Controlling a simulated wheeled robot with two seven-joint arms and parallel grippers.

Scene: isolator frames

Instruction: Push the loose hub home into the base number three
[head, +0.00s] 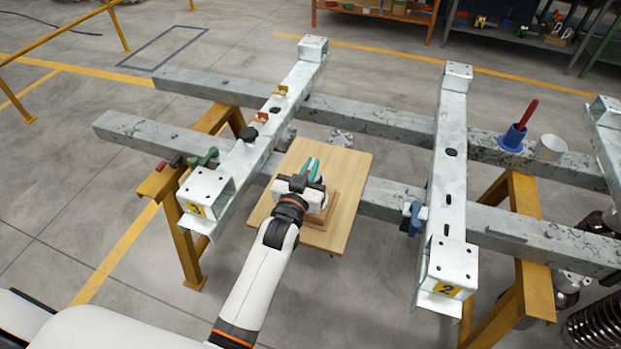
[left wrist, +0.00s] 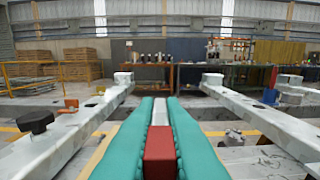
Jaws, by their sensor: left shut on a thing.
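My left gripper (head: 311,166) has teal fingers and is above the wooden board, between the left and middle beams. It is shut on a red and white piece, whose red end (left wrist: 160,150) shows between the fingers in the left wrist view. I cannot tell whether this piece is the loose hub. The middle beam (head: 451,195) carries the number 2. My right gripper is not in view.
A blue clamp (head: 413,217) is on the middle beam's side. A blue cup (head: 512,138) and white cup (head: 550,148) stand on the far rail.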

